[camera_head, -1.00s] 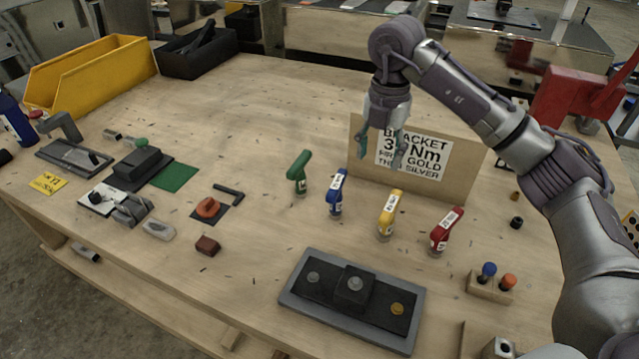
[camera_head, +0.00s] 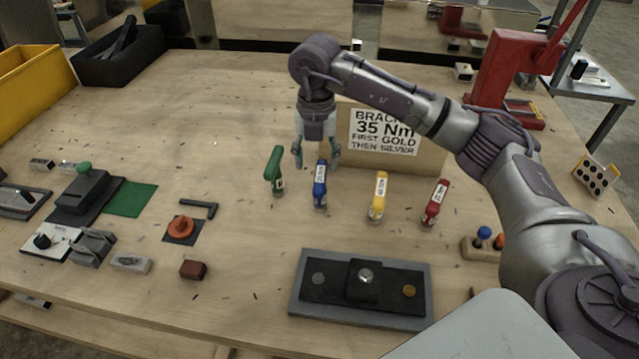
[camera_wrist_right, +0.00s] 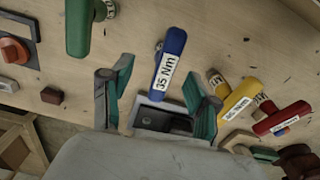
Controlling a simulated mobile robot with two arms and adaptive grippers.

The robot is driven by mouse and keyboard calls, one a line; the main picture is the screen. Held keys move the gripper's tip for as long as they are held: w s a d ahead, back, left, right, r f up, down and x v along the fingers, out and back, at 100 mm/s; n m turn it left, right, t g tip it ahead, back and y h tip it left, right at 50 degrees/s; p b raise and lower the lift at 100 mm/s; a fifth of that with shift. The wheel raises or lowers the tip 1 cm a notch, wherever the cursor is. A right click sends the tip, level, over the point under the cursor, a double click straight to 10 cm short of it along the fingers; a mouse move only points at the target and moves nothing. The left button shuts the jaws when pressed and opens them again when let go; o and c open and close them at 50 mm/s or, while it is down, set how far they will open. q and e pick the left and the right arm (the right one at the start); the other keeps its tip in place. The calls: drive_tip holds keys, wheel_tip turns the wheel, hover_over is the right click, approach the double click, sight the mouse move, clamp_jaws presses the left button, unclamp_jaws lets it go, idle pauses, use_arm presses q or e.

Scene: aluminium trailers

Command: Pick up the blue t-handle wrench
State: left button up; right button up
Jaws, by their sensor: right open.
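The blue t-handle wrench (camera_head: 320,184) stands upright on the wooden table, between a green one (camera_head: 276,170) and a yellow one (camera_head: 378,195). In the right wrist view the blue wrench (camera_wrist_right: 169,66) carries a white label reading 35 Nm. My right gripper (camera_head: 316,160) is open and empty, pointing down just behind the blue wrench in the head view. In the right wrist view its two teal-padded fingers (camera_wrist_right: 160,105) are spread, with the blue wrench ahead of the gap between them. I cannot tell their exact distance. My left gripper is in neither view.
A red t-handle wrench (camera_head: 435,203) stands right of the yellow one. Behind them is a sign board (camera_head: 384,135). A grey tray with bolts (camera_head: 360,314) lies in front.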

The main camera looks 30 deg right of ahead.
sight(320, 174)
drive_tip(key=shift+f, duration=0.25)
drive_tip(key=shift+s+f+p, duration=0.2)
drive_tip(key=shift+f+p, duration=0.15)
drive_tip(key=f, duration=0.1)
drive_tip(key=f+p, duration=0.1)
drive_tip(key=f, duration=0.1)
drive_tip(key=shift+s+d+f, duration=0.2)
drive_tip(key=shift+s+f, duration=0.1)
drive_tip(key=shift+s, duration=0.05)
drive_tip(key=shift+f, duration=0.4)
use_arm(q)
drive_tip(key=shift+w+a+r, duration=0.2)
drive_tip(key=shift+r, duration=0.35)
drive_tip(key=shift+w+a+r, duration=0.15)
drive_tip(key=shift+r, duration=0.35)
use_arm(e)
clamp_jaws()
drive_tip(key=shift+w+r, duration=0.1)
